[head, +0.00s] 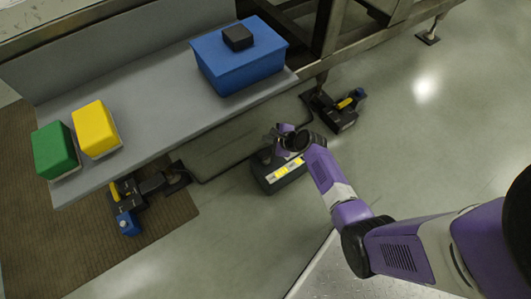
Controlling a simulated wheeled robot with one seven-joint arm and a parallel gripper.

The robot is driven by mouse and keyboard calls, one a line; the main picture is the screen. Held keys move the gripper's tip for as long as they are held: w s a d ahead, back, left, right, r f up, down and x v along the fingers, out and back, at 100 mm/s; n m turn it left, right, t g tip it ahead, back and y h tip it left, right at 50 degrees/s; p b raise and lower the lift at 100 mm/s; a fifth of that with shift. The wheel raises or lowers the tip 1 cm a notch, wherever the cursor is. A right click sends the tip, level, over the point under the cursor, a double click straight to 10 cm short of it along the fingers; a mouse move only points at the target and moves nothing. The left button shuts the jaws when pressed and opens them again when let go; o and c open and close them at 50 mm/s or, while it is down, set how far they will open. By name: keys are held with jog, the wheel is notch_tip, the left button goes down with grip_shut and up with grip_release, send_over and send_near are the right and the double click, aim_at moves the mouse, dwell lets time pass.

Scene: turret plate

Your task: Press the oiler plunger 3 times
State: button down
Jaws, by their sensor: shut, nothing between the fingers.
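No part is clearly recognizable as the oiler plunger in the head view. My gripper (272,138) is small in the picture, and its fingers are hard to make out. It is shut and holds nothing. It appears just above or in front of a dark box (262,177) with a yellow and white label, below the front edge of the grey bench. My wrist and gripper hide part of the top of this box, so a plunger there would be covered. I cannot tell whether the gripper touches the box.
The grey bench (160,97) carries a blue bin (240,68) with a black block (238,37) on top, a yellow block (95,128) and a green block (54,150). Dark pedal-like units stand at left (150,186) and right (338,112). Floor at right is clear.

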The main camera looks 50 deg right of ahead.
jog(key=b, duration=0.8)
send_over(265, 152)
jog(key=s, duration=0.2)
jog(key=f, duration=0.8)
jog(key=shift+w, duration=0.2)
jog(key=shift+f, duration=0.4)
jog(key=shift+f, duration=0.1)
dwell(0.4)
jog(key=shift+f+b, duration=0.3)
jog(key=shift+b, duration=0.05)
jog(key=shift+f+b, duration=0.9)
jog(key=shift+f, duration=0.25)
dwell(1.1)
dwell(0.3)
jog(key=shift+r+p, duration=1.6)
notch_tip(265, 152, up, 5)
jog(key=p, duration=0.5)
